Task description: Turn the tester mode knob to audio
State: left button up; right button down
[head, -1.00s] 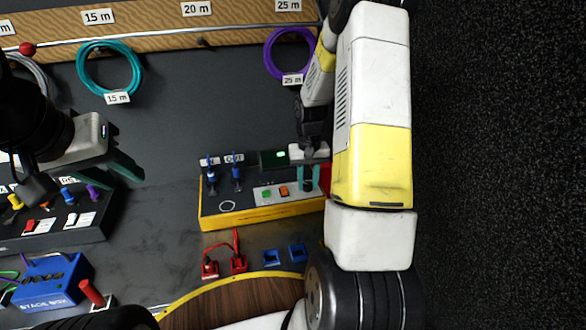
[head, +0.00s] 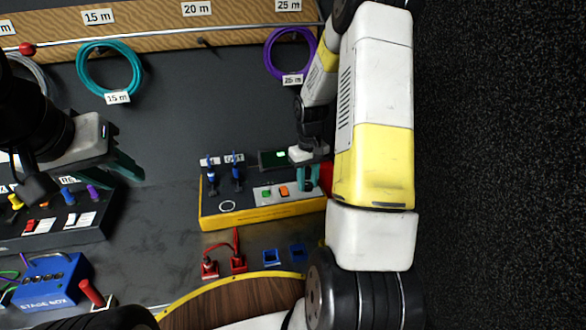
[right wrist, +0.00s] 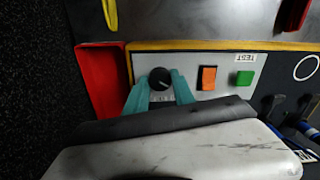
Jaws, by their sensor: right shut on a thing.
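The cable tester (head: 262,214) is a yellow-edged box with a grey top panel and a small screen with a green light. Its mode knob (right wrist: 160,78) is round and black with a pale pointer mark, seen in the right wrist view. My right gripper (right wrist: 160,84) is shut on the knob, one teal finger on each side. In the head view, my right gripper (head: 307,178) is over the right end of the tester and hides the knob. The lettering around the knob is not readable. My left gripper (head: 140,176) hangs at the left, away from the tester; its finger gap is unclear.
Orange (right wrist: 207,78) and green (right wrist: 245,78) buttons sit beside the knob. Blue plugs (head: 236,174) stand at the tester's left end. Red connectors (head: 238,263), a blue stage box (head: 52,280) and a round wooden stool (head: 240,300) are nearer. Bare bench lies left of the tester.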

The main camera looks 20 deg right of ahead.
jog(key=c, duration=1.1)
grip_release()
jog(key=shift+o, duration=0.2)
notch_tip(320, 180, up, 8)
jog(key=shift+f, duration=0.1)
notch_tip(320, 180, up, 7)
jog(key=t, duration=0.1)
send_over(308, 184)
jog(key=s+a, duration=0.3)
jog(key=s+a+r+t, duration=0.2)
jog(key=s+a+r, duration=0.2)
jog(key=s+r, duration=0.3)
jog(key=s+a+r+t+y, duration=0.1)
jog(key=s+a+r, duration=0.1)
jog(key=s, duration=0.4)
jog(key=s+a+r+m+t+y, duration=0.1)
jog(key=s+a+r+t, duration=0.1)
jog(key=s, duration=0.4)
notch_tip(308, 184, up, 2)
jog(key=shift+a, duration=0.6)
